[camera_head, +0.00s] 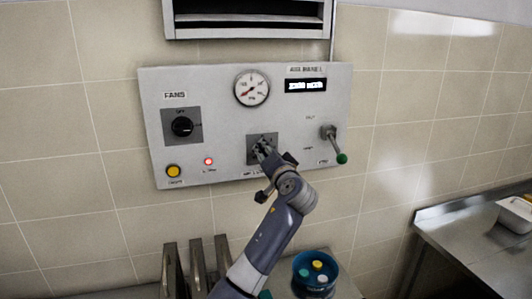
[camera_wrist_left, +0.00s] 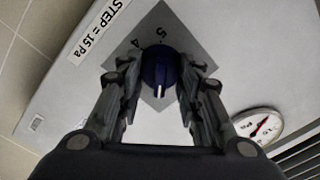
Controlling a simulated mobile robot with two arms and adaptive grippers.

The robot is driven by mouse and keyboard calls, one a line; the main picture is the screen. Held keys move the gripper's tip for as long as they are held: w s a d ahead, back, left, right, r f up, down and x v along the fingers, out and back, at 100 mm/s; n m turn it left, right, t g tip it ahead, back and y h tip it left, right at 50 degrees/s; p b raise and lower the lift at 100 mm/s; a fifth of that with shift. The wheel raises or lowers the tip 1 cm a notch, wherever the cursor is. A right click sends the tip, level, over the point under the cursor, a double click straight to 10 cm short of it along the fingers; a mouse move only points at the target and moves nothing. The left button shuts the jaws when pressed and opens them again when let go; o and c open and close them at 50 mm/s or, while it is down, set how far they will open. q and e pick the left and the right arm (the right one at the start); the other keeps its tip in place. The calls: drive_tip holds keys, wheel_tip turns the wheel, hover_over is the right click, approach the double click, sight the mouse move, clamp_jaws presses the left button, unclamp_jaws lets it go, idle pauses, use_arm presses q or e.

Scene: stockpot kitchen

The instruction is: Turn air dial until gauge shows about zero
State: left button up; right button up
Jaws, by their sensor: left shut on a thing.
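The air dial (camera_wrist_left: 160,66) is a dark blue knob with a white pointer line on a grey square plate marked with numbers, 4 and 5 among them. My left gripper (camera_wrist_left: 160,72) is shut on it, one finger on each side. In the head view my left gripper (camera_head: 263,149) reaches the plate (camera_head: 252,155) at the panel's lower middle and hides most of the dial. The round gauge (camera_head: 251,88) sits above it, its red needle pointing to the lower left. The gauge (camera_wrist_left: 258,128) is partly visible in the left wrist view. My right gripper is not in view.
A blue container (camera_head: 315,283) stands below. A steel counter (camera_head: 450,235) is at right.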

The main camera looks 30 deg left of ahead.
use_arm(q)
drive_tip(key=m, duration=0.5)
drive_tip(key=shift+d, duration=0.1)
drive_tip(key=shift+w+f+m, duration=0.1)
drive_tip(key=shift+m, duration=1.5)
drive_tip(key=o, duration=1.1)
drive_tip(key=shift+c, duration=0.2)
drive_tip(key=shift+d, duration=0.1)
drive_tip(key=v, duration=1.2)
drive_tip(key=shift+f, duration=0.1)
